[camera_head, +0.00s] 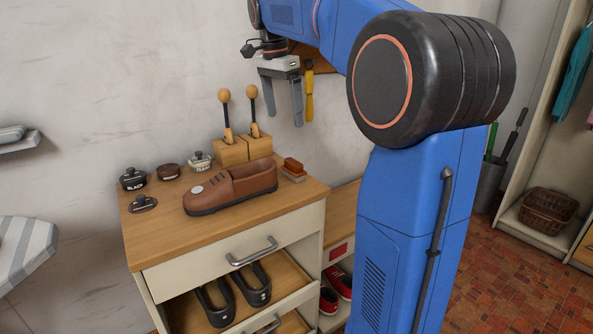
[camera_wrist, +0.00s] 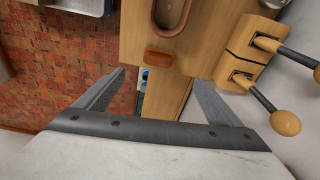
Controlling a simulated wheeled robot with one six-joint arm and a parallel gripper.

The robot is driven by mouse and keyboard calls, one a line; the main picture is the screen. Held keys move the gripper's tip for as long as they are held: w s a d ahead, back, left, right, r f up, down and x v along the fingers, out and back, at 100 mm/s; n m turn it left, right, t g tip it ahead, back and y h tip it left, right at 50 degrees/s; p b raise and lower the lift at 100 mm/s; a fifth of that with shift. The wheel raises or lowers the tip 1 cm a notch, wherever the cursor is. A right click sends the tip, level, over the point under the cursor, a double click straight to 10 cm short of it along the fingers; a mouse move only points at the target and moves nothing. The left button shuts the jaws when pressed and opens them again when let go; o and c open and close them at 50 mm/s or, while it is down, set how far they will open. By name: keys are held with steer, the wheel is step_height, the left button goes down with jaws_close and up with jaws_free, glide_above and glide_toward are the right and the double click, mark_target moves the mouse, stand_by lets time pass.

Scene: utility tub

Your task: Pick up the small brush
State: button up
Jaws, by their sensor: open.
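A small reddish-brown brush (camera_head: 293,167) lies on the right end of the wooden cabinet top, beside the brown shoe. It also shows as a brown block in the wrist view (camera_wrist: 159,57), just beyond my fingertips and roughly between them. My gripper (camera_head: 284,120) is open and empty, pointing down. It hangs in the air above the back right of the cabinet, apart from the brush. Its two fingers also show in the wrist view (camera_wrist: 158,76).
A brown shoe (camera_head: 232,187) and a wooden block (camera_head: 230,151) with two upright knob-ended shoe trees stand close by. Small pots (camera_head: 200,161) sit at left. A yellow-handled tool (camera_head: 309,95) hangs on the wall near my gripper. An open drawer (camera_head: 290,283) holds black shoes.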

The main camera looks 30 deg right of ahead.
glide_toward(293, 161)
steer(key=shift+m, duration=0.3)
steer(key=f, duration=0.3)
steer(key=w+d+f, duration=0.1)
steer(key=f, duration=0.1)
steer(key=shift+f, duration=0.2)
steer(key=shift+s+d+f, duration=0.1)
steer(key=shift+f, duration=0.8)
steer(key=shift+s+d+f, duration=0.15)
steer(key=shift+f, duration=0.7)
steer(key=shift+s+d+f, duration=0.1)
steer(key=shift+f, duration=0.8)
steer(key=c, duration=1.2)
